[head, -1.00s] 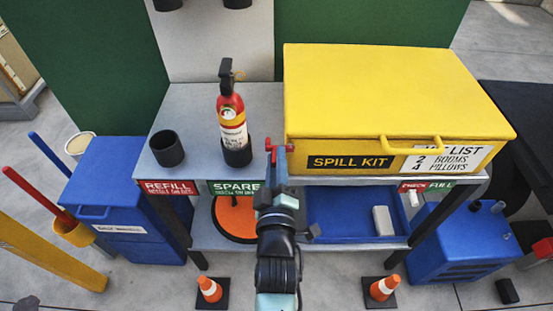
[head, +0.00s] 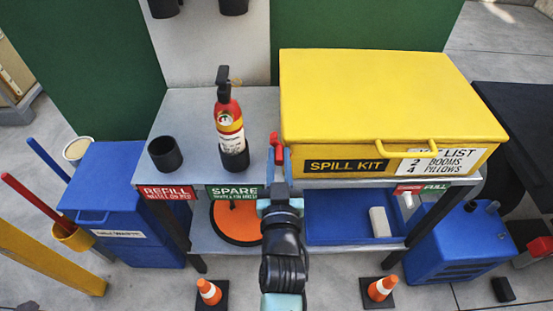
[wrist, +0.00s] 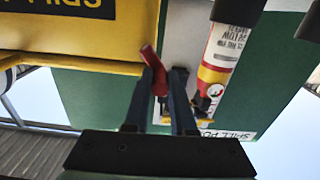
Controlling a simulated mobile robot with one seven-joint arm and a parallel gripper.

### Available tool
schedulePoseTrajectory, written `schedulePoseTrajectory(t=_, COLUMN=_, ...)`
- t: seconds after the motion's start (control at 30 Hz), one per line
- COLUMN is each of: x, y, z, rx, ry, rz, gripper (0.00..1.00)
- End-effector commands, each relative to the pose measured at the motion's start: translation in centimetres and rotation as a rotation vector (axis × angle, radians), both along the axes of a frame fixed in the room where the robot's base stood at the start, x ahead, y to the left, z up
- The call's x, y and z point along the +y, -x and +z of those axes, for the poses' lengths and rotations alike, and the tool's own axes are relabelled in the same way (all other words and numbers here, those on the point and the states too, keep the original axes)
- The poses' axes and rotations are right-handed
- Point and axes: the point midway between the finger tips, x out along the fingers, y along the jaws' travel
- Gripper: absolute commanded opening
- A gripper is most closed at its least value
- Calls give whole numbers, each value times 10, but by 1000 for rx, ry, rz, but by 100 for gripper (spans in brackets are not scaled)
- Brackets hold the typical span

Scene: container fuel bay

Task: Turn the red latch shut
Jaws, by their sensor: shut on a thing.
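The red latch (head: 274,139) shows at the left front corner of the yellow spill kit box (head: 390,95), partly hidden by my gripper. My gripper (head: 281,158) is at the latch, with my arm reaching up from the bottom of the head view. In the wrist view the red latch (wrist: 150,58) stands tilted between the two fingers of my gripper (wrist: 165,78), which are shut on it. The latch's pivot is hard to make out.
A red fire extinguisher (head: 230,122) stands close left of my gripper on the grey bench (head: 200,105), with an empty black cup (head: 165,153) further left. The yellow box handle (head: 410,149) juts out to the right. Orange cones (head: 209,291) stand on the floor.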

Motion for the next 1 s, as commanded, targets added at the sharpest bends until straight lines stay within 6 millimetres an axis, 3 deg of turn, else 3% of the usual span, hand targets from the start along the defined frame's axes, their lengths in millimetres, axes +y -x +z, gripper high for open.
schedulePoseTrajectory(t=0.5, x=-12, y=-1, z=10, rx=-10, ry=-447, rz=1, gripper=0)
schedulePoseTrajectory(t=1.0, x=-18, y=-1, z=12, rx=-12, ry=-630, rz=1, gripper=0)
